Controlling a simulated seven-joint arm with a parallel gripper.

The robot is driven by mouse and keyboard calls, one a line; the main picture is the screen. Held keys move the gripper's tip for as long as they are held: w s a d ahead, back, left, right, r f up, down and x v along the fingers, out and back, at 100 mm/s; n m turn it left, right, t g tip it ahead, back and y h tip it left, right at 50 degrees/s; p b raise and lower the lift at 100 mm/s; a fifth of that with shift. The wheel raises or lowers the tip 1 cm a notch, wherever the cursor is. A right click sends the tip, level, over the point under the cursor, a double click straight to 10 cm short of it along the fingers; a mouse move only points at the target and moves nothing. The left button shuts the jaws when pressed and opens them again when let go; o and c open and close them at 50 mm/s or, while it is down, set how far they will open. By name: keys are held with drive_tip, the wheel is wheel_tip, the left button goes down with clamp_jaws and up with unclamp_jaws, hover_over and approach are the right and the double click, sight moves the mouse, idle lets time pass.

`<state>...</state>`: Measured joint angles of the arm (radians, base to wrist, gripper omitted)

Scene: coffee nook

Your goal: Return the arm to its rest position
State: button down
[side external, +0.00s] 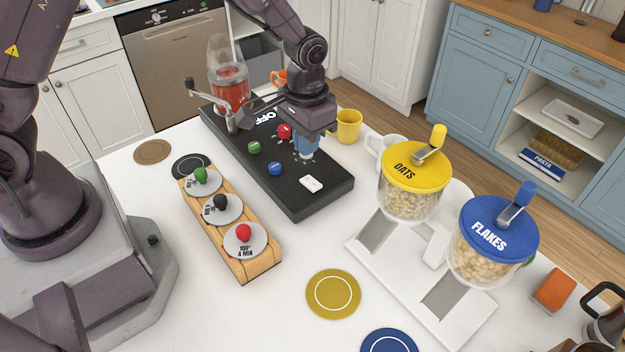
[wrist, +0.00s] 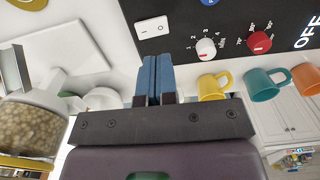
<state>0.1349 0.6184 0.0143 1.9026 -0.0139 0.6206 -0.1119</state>
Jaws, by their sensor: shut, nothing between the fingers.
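My gripper (side external: 305,150) hangs over the right part of the black control panel (side external: 325,193), fingers pointing down. In the wrist view, the blue fingertips (wrist: 154,68) are pressed together with nothing between them. The panel carries a red knob (side external: 284,131), a green knob (side external: 254,147), a blue knob (side external: 275,168) and a white rocker switch (side external: 311,183). A white knob (wrist: 206,48) with a number scale shows in the wrist view, apart from the fingertips; in the side view the gripper hides most of it.
A blender with red contents (side external: 231,92) stands at the panel's far end. A yellow mug (side external: 349,126) and a white mug (side external: 385,150) stand behind the panel. The oats dispenser (side external: 414,190) and flakes dispenser (side external: 490,245) are to the right. A wooden pod rack (side external: 262,271) stands in front.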

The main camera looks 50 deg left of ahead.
drive_tip(key=s+a+r+t, duration=0.2)
drive_tip(key=s+r, duration=0.7)
drive_tip(key=r, duration=0.2)
drive_tip(key=s+a+r+t, duration=0.2)
drive_tip(key=s+r+t, duration=0.1)
drive_tip(key=s+r, duration=0.7)
wheel_tip(320, 180, up, 2)
drive_tip(key=shift+s+a+r+t, duration=0.1)
drive_tip(key=shift+s+a+t, duration=0.1)
drive_tip(key=shift+a+t, duration=0.15)
